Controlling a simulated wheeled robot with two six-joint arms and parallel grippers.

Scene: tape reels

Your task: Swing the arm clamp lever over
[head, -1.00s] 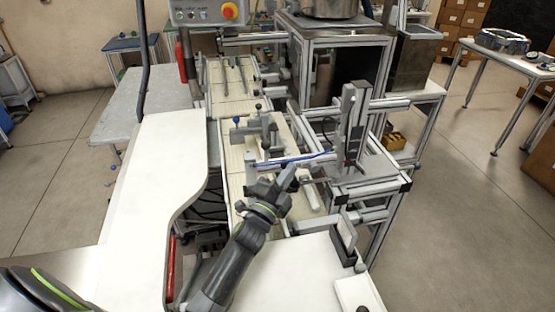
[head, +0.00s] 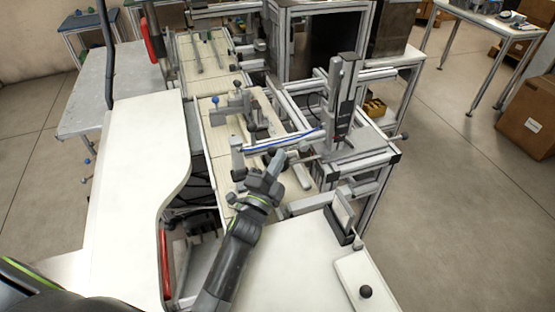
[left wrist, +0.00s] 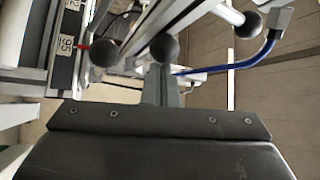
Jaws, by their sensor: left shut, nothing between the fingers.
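My left gripper (head: 274,168) points up and away at the near side of a horizontal metal arm (head: 285,143) with a blue hose along it. A dark ball knob (head: 271,152) shows just beyond the fingertips; I cannot tell for sure that it belongs to the clamp lever. In the left wrist view the gripper (left wrist: 160,85) is shut and empty. Dark ball knobs show ahead of it: a left one (left wrist: 107,54), a middle one (left wrist: 164,48) by the fingertips and a right one (left wrist: 247,22). Contact with a knob cannot be told. My right gripper is not in view.
An upright column (head: 343,95) stands at the arm's right end. A white table (head: 285,265) lies under my forearm, with a black-knobbed plate (head: 366,292) at right. A white counter (head: 135,180) is left.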

